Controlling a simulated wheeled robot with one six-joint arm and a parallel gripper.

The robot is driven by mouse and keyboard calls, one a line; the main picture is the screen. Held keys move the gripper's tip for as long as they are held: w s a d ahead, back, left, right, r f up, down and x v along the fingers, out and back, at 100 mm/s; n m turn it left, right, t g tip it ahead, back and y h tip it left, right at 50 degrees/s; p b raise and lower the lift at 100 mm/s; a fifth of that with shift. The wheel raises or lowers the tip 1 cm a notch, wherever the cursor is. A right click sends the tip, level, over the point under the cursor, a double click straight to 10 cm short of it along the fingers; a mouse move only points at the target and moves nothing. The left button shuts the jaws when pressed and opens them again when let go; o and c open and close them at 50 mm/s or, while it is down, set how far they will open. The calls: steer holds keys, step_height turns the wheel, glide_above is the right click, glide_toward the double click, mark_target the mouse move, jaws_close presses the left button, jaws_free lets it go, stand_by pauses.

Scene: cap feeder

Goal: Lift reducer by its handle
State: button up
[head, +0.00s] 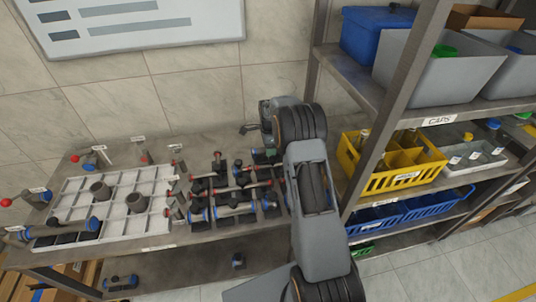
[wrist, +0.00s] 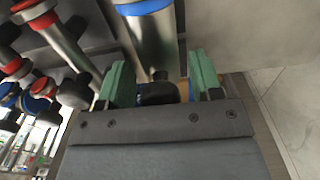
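My gripper (wrist: 158,68) shows in the wrist view with two green fingers spread apart. A black rounded knob (wrist: 159,94) sits between the fingers, with gaps visible on both sides. Just beyond it is a metal cylinder with a blue band (wrist: 150,30), likely the reducer with the knob as its handle; the top of the picture cuts it off. In the head view my gripper (head: 262,116) is over the right back part of the bench, partly hidden by my arm. The reducer cannot be made out there.
Several metal parts with red and blue bands (head: 232,208) lie on black supports left of my arm. A white gridded tray (head: 75,200) holds grey pieces. A metal shelf with a yellow crate (head: 385,180) and blue crate (head: 405,213) stands close on the right.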

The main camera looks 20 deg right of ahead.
steer(key=c, duration=1)
steer(key=shift+c, duration=0.3)
steer(key=shift+r, duration=0.15)
